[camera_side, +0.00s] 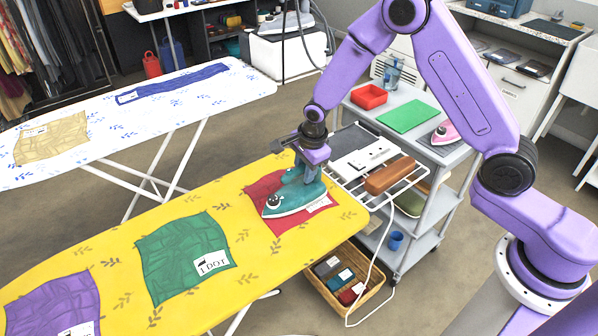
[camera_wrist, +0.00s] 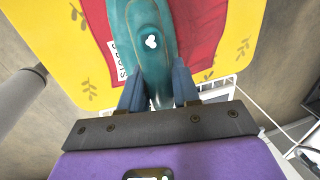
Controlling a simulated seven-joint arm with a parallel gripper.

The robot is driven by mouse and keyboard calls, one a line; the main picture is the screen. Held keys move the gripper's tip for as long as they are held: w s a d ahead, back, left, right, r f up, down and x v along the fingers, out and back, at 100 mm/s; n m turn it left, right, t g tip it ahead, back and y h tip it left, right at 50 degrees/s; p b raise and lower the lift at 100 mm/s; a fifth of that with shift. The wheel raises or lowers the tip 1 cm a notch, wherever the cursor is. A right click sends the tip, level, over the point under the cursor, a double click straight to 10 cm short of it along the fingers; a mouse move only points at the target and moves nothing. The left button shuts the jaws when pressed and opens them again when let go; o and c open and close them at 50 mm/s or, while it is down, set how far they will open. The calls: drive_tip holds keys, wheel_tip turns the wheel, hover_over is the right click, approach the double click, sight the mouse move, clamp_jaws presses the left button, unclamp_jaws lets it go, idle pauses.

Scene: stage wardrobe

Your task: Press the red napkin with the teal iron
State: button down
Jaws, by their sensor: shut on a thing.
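The teal iron (camera_side: 296,194) is on the red napkin (camera_side: 268,188) at the right end of the yellow ironing board (camera_side: 200,306). My gripper (camera_side: 307,158) is above the iron and shut on its handle. In the wrist view, the iron (camera_wrist: 141,30) lies between my two fingers (camera_wrist: 158,90), and the red napkin (camera_wrist: 200,35) shows on both sides of it. A white printed label shows on the napkin beside the iron. The iron hides the napkin's middle. Whether its soleplate presses flat on the cloth is hard to tell.
A green cloth (camera_side: 184,255) and a purple cloth (camera_side: 55,305) lie farther left on the yellow board. A wire rack (camera_side: 345,172) adjoins its right end, holding a brown block (camera_side: 390,175). A grey cart (camera_side: 450,160) carries a pink iron (camera_side: 445,132). A white cord hangs nearby.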

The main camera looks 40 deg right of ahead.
drive_tip(key=shift+d, duration=2)
drive_tip(key=shift+w+a, duration=0.15)
drive_tip(key=shift+w, duration=2.35)
drive_tip(key=shift+w+a, duration=0.1)
drive_tip(key=shift+w, duration=0.05)
drive_tip(key=shift+a, duration=6.3)
drive_tip(key=shift+w, duration=2.65)
drive_tip(key=shift+d, duration=6.5)
wheel_tip(320, 180, up, 9)
drive_tip(key=shift+f, duration=0.15)
drive_tip(key=shift+a, duration=0.1)
